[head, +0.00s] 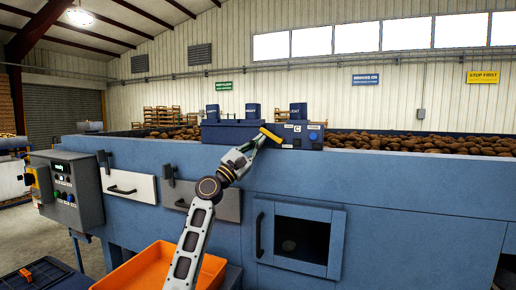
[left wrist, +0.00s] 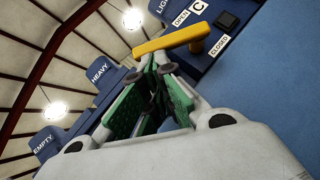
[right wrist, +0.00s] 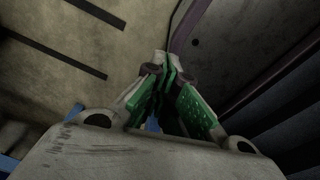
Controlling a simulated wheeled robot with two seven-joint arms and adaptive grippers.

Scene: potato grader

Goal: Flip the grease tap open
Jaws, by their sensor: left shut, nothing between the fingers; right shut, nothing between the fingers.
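The grease tap's yellow lever (head: 270,133) sits at the left of a small blue-grey panel on top of the machine. My left gripper (head: 255,143) is shut and empty. Its fingertips (left wrist: 160,64) are right beside the lever's underside in that view; I cannot tell if they touch. My right gripper (right wrist: 168,65) is shut and empty, seen only in the right wrist view, away from the tap.
The control panel (head: 302,135) is beside blue blocks labelled HEAVY (left wrist: 101,72), EMPTY and LIGHT. Potatoes (head: 430,143) lie behind the machine's blue wall (head: 400,180). An orange crate (head: 140,272) stands low in front. A control box (head: 70,190) juts out at left.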

